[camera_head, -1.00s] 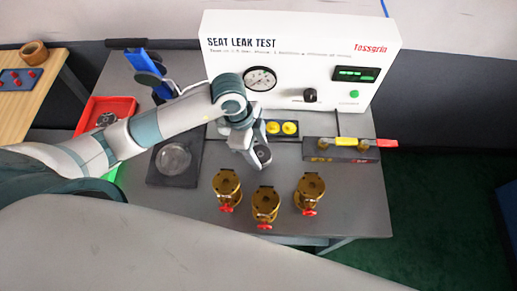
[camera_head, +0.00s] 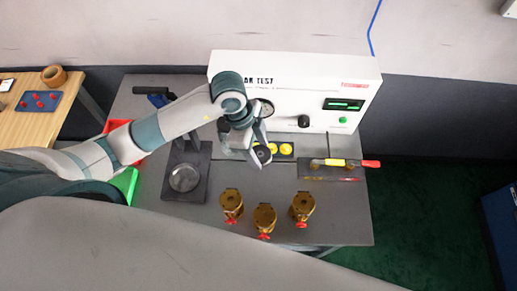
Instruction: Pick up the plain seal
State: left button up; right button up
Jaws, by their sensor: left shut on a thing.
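My left gripper (camera_head: 263,154) hangs in front of the white test box, above the grey bench, beside the small tray with the yellow round parts. It is shut on a small dark round piece (camera_head: 262,154) with a paler middle, which looks like the plain seal. The fingers and the piece are small, so its exact outline is hard to tell. Two yellow round parts (camera_head: 279,149) sit in the tray just right of the gripper. My right gripper is not in view.
Three brass valves with red handles (camera_head: 264,217) stand at the bench front. A dark plate with a clear disc (camera_head: 184,178) lies left. A dark block with a yellow and red bar (camera_head: 340,170) lies right. The white test box (camera_head: 355,72) stands behind; red and green bins are partly behind my arm.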

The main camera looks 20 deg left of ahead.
pick_arm(q)
notch_tip(320, 180, up, 2)
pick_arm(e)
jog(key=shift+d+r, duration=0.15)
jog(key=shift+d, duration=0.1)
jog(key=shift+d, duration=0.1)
pick_arm(q)
jog(key=shift+s, duration=0.1)
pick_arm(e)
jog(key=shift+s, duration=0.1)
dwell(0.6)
